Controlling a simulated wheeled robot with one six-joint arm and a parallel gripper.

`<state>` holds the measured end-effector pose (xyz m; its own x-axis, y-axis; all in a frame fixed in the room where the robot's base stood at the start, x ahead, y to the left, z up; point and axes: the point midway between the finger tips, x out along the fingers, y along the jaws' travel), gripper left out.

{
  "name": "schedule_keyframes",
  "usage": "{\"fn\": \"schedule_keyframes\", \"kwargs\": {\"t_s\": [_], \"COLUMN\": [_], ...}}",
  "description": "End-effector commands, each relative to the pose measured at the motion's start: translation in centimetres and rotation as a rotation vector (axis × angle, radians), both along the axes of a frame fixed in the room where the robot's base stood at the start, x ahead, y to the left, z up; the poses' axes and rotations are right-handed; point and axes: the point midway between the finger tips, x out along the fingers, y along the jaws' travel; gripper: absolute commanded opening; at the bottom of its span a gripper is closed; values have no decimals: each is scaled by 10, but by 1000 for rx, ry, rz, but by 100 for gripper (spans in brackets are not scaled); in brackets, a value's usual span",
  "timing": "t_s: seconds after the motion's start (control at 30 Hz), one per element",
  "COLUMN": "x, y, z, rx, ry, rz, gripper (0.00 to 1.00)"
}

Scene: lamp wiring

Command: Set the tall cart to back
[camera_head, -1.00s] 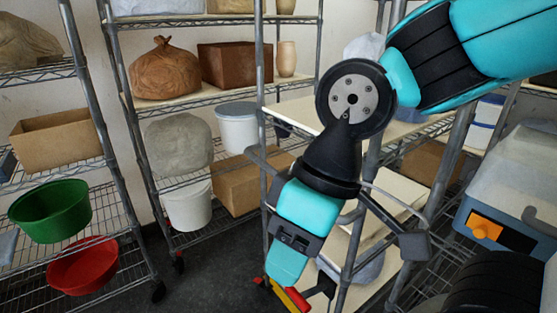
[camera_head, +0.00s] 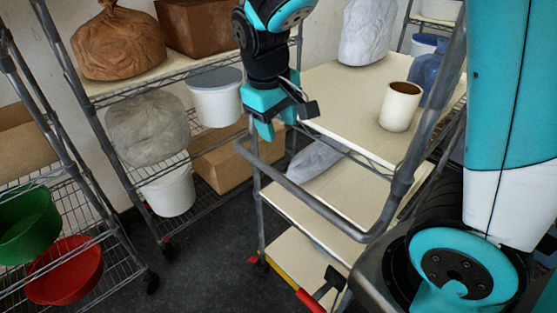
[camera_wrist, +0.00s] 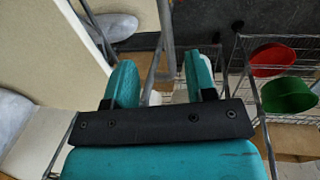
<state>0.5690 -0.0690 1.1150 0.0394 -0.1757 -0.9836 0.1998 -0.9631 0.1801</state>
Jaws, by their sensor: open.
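The tall cart (camera_head: 345,115) has a grey tube frame and several beige shelves, and it stands in the middle of the head view. Its bent grey push handle (camera_head: 310,205) faces me. My gripper (camera_head: 284,122) is open and empty, pointing down close to the handle's far left part. In the wrist view a grey cart tube (camera_wrist: 166,40) passes between the spread fingers of my gripper (camera_wrist: 158,66). I cannot tell whether they touch it. A white cup (camera_head: 400,108) and a whitish sack (camera_head: 368,30) stand on the cart's top.
Wire shelf racks stand on the left, with a brown sack (camera_head: 117,42), a grey sack (camera_head: 146,129), white buckets (camera_head: 215,98), a green basin (camera_head: 28,224) and a red basin (camera_head: 66,270). Dark floor (camera_head: 200,265) is free between the racks and the cart.

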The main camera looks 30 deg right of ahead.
Motion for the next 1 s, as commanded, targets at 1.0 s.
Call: {"fn": "schedule_keyframes", "kwargs": {"t_s": [1.0], "x": [8], "y": [-35], "z": [-164], "rx": [-15], "ry": [4], "rz": [-11], "gripper": [50]}}
